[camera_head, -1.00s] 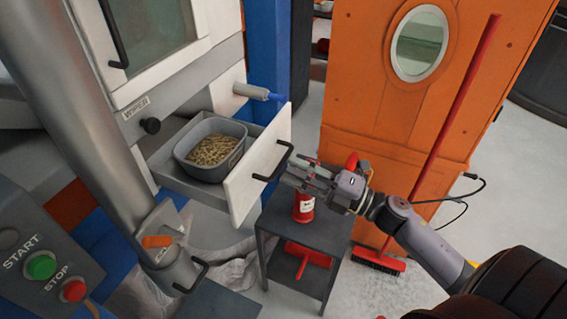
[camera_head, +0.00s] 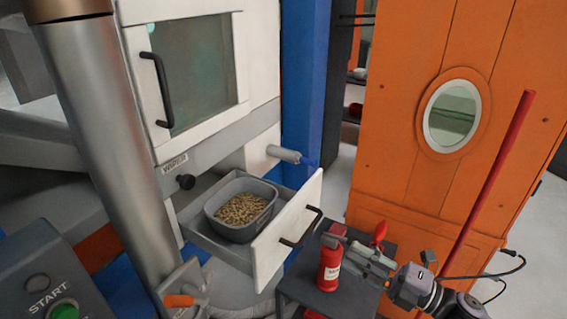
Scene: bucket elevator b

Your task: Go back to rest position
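My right gripper (camera_head: 335,238) comes in from the lower right. Its fingers look spread and empty, just right of the drawer's black handle (camera_head: 301,229) and apart from it. The gripper is in front of the red bottle (camera_head: 329,270) on the dark side table and hides part of it. The white-fronted drawer (camera_head: 288,226) stands open, with a grey bin (camera_head: 240,233) of pale pellets (camera_head: 241,209) inside. My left gripper is not in view.
An orange cabinet (camera_head: 415,190) with an oval window stands behind, with a red broom handle (camera_head: 490,190) leaning there. A metal pipe (camera_head: 115,140) and a START control box (camera_head: 40,285) are at left. The dark side table (camera_head: 350,298) is below my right gripper.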

